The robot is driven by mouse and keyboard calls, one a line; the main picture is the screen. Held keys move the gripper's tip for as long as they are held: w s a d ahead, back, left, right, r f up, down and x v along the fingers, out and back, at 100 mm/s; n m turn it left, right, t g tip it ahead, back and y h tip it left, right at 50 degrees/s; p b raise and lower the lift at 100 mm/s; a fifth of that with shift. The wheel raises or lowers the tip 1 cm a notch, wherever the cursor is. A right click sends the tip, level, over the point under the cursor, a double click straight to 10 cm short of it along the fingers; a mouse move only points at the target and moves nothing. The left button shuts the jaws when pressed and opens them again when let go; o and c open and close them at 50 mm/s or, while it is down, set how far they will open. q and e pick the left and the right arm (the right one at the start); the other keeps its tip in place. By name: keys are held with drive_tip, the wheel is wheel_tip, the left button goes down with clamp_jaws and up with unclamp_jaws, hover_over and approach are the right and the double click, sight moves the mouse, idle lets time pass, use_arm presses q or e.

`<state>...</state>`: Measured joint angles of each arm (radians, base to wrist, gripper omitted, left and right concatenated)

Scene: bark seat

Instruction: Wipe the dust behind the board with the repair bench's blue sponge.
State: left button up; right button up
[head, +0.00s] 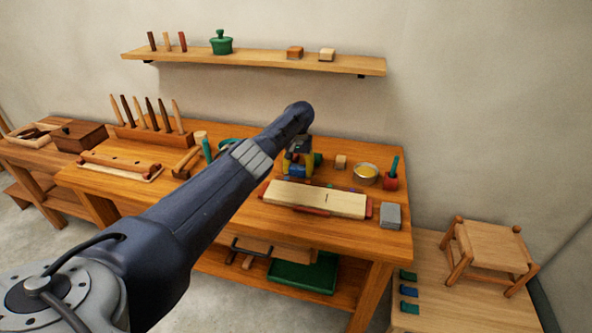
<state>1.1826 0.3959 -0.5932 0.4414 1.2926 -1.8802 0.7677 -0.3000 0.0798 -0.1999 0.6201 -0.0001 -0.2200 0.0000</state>
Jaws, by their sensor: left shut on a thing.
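A pale board (315,199) lies on red supports near the front right of the wooden bench (240,207). Small dark specks, apparently the dust, show on the bench just behind the board. My left gripper (296,172) points down behind the board's left part. It is shut on a small blue thing, which looks like the blue sponge (296,171) and is partly hidden between the yellowish fingers. I cannot tell whether the sponge touches the bench. My right gripper is not in view.
A peg rack (148,136) is at the left. A shelf (250,61) hangs above.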

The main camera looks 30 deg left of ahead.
use_arm(q)
drive_tip(key=shift+w+d+f, duration=0.1)
drive_tip(key=shift+w+d, duration=0.15)
drive_tip(key=shift+d, duration=0.65)
drive_tip(key=shift+w+d, duration=0.25)
drive_tip(key=shift+d, duration=0.65)
drive_tip(key=shift+a, duration=0.1)
drive_tip(key=shift+s+a, duration=0.25)
drive_tip(key=shift+a, duration=0.55)
drive_tip(key=shift+s+a, duration=0.2)
drive_tip(key=shift+a, duration=0.55)
drive_tip(key=shift+s+a, duration=0.25)
drive_tip(key=shift+a, duration=0.55)
drive_tip(key=shift+r, duration=3.1)
